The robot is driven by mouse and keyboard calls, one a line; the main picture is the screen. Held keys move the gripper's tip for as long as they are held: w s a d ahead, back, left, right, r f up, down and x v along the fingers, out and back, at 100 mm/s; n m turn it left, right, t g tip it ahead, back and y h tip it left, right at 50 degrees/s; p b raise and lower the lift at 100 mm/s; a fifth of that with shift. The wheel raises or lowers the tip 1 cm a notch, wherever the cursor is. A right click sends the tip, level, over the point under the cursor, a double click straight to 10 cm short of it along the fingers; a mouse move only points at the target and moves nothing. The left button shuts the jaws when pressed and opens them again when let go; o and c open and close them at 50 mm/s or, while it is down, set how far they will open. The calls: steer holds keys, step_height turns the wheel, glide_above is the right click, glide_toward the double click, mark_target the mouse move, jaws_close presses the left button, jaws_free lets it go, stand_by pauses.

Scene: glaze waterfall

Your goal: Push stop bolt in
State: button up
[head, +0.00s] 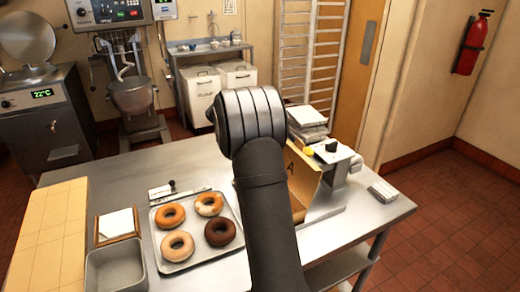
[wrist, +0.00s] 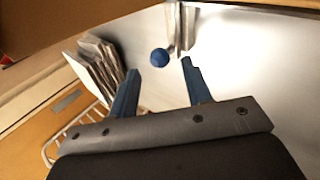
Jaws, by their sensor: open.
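In the wrist view a round blue knob (wrist: 160,57) shows just beyond the fingertips, beside a bright metal bracket (wrist: 181,28). It may be the end of the stop bolt, but I cannot tell for sure. My gripper (wrist: 159,70) is open and empty, with one blue finger on each side of the knob's line in the picture. I cannot tell whether a finger touches it. In the head view my arm hides the gripper. A metal unit with a black knob (head: 332,146) and a tan panel marked A (head: 302,185) stands right of my arm; no blue knob shows there.
A tray (head: 163,245) of doughnuts (head: 219,232) lies on the steel table (head: 392,213) left of my arm. Stacked pale sheets (wrist: 95,67) lie near the left finger in the wrist view.

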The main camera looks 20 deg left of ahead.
steer(key=shift+x, duration=1.4)
jaws_close()
steer(key=shift+s+d+r, duration=0.1)
steer(key=shift+s+d, duration=1.1)
steer(key=shift+d, duration=0.05)
steer(key=shift+s+d, duration=0.35)
jaws_free()
